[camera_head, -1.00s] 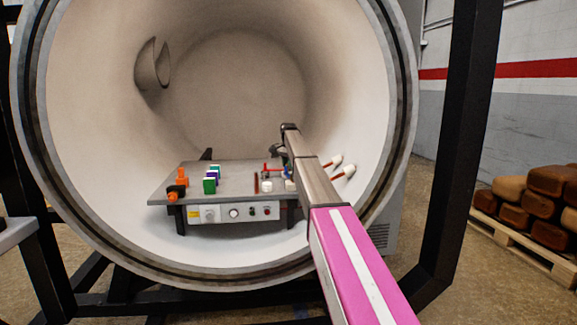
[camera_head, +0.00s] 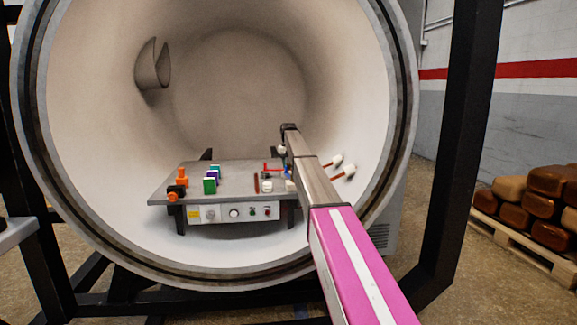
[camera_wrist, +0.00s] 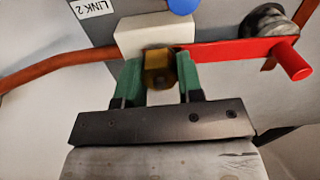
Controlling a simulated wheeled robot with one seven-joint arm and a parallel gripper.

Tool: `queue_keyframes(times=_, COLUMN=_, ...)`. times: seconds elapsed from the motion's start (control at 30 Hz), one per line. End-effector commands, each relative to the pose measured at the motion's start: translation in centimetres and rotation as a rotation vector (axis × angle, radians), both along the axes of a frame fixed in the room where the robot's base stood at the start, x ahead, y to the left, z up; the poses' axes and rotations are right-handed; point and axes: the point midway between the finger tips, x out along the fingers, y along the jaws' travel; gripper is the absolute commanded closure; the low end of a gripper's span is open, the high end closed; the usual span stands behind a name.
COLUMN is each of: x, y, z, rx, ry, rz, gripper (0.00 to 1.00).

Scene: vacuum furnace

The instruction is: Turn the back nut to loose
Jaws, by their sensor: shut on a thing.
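In the wrist view, a brass-coloured nut (camera_wrist: 158,68) sits between the two green fingers of my gripper (camera_wrist: 159,78). The fingers are shut on it, one on each side. A white block (camera_wrist: 155,34) is just behind the nut. A red bar with a round handle (camera_wrist: 240,49) runs off to the right. In the head view, my arm reaches into the round chamber over the right end of a grey bench (camera_head: 235,172). The arm hides the nut there, and the fingers cannot be made out.
In the wrist view, a brown-orange rod (camera_wrist: 60,64) runs left and a grey knob (camera_wrist: 268,20) stands upper right. Two white-tipped rods (camera_head: 343,172) lie right of my arm.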

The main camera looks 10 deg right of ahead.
Motion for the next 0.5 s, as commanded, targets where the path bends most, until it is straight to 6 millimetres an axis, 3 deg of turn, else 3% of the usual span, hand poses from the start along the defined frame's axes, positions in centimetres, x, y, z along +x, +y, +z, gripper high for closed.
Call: queue_keyframes(times=0.5, x=0.00, y=0.05, z=0.06, rx=0.000, ry=0.000, rz=0.392, gripper=0.90)
